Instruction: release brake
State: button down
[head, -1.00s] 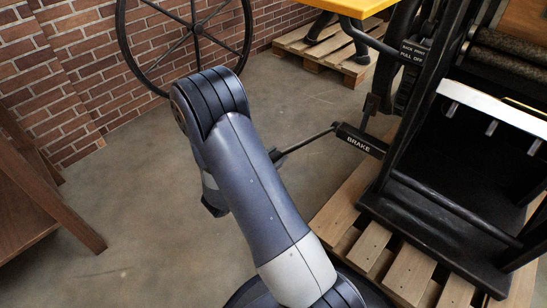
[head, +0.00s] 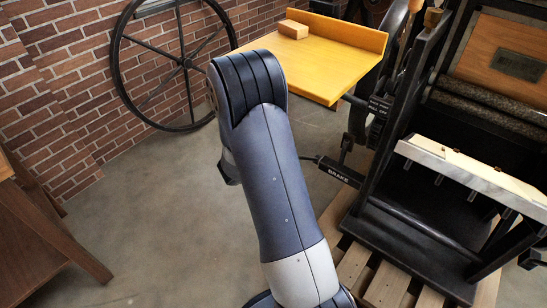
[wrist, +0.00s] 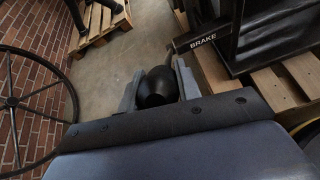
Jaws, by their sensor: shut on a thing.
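The brake lever's thin dark rod (head: 309,158) runs left from the black block marked BRAKE (head: 340,172) on the press's near side. My arm hides the rod's far end in the head view. In the wrist view, my gripper (wrist: 157,84) is shut on the black rounded knob (wrist: 157,90) at the lever's end, with a grey finger on each side. The BRAKE block (wrist: 205,39) also shows there, to the upper right.
The black press (head: 400,150) stands on a wooden pallet (head: 388,285) at right. A yellow table (head: 300,58) carries a small wooden block (head: 294,29). A large spoked wheel (head: 187,62) stands by the brick wall. A brown wooden stand (head: 50,235) is at left. Bare floor lies between.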

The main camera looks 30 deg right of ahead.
jog(key=shift+y, duration=0.5)
jog(key=d+r+p, duration=0.1)
jog(key=w+d+r+p, duration=0.1)
jog(key=r+p, duration=0.1)
jog(key=shift+d, duration=0.4)
jog(key=shift+w+d+r, duration=0.1)
jog(key=shift+r, duration=0.1)
jog(key=c, duration=1.4)
grip_release()
jog(key=o, duration=0.4)
jog(key=shift+f, duration=0.1)
jog(key=shift+c, duration=0.2)
jog(key=p+v, duration=0.1)
jog(key=v, duration=0.9)
jog(key=shift+a+r+p, duration=0.3)
jog(key=shift+p, duration=0.05)
